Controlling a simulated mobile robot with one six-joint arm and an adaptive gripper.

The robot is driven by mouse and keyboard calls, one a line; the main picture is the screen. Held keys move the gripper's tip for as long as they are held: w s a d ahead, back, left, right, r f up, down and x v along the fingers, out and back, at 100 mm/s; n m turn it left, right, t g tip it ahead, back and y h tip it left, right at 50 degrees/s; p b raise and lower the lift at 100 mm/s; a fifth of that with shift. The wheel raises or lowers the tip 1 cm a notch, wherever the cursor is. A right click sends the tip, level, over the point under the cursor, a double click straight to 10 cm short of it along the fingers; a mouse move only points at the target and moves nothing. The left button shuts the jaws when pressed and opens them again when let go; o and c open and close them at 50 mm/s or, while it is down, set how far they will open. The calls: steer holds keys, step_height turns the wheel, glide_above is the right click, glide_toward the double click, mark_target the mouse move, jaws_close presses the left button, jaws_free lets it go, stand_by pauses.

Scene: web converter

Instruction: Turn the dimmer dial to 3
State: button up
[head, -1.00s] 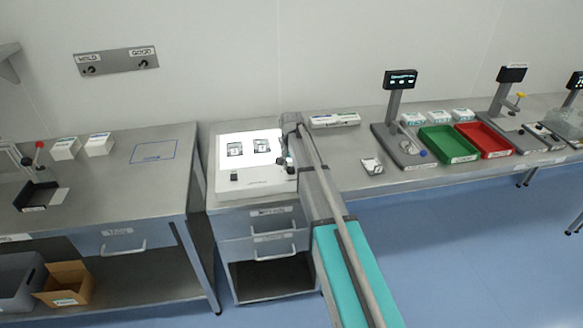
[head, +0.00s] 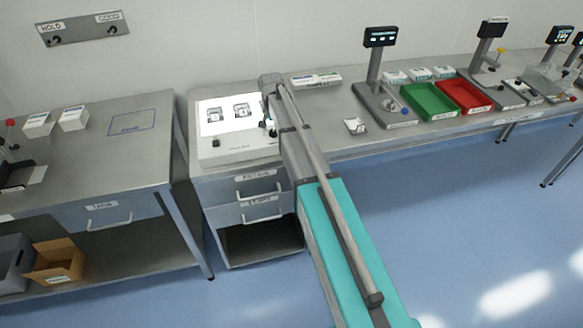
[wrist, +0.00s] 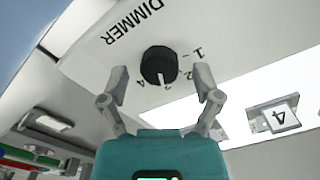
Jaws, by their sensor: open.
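The dimmer dial (wrist: 159,66) is a round black knob on a pale panel, under the printed word DIMMER, in the wrist view. The numbers 1, 2, 3 and 4 run around its right and lower sides. A small light mark on its lower edge seems to face the 3 (wrist: 166,86). My gripper (wrist: 163,77) is open, one finger on each side of the dial; I cannot tell whether either finger touches it. In the head view my gripper (head: 269,128) is over the right end of the light box (head: 238,155), where my arm hides the dial.
The lit screen (head: 225,113) carries two small framed pieces. A black switch-like block (head: 215,142) sits at the box's front left. To the right are a small white item (head: 355,125), a scale stand (head: 385,105), a green tray (head: 430,101) and a red tray (head: 466,95).

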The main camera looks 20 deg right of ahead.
mark_target(273, 131)
steer(key=n, duration=0.4)
steer(key=shift+a+n, duration=0.1)
steer(key=shift+n, duration=0.2)
steer(key=n, duration=0.9)
steer(key=shift+a+n, duration=0.1)
steer(key=shift+n, duration=0.3)
steer(key=n, duration=0.2)
steer(key=shift+n, duration=0.3)
steer(key=shift+r, duration=0.15)
step_height(273, 131, up, 14)
steer(key=f+p, duration=0.1)
steer(key=p, duration=1.3)
steer(key=s+f+m+b, duration=0.3)
steer(key=s+m+b, duration=0.1)
steer(key=s, duration=1)
steer(key=s+f+m+b, duration=0.4)
steer(key=s+m, duration=0.3)
steer(key=s, duration=0.8)
steer(key=shift+s+d+f, duration=0.2)
steer(key=shift+s+f, duration=0.05)
steer(key=shift+s, duration=0.05)
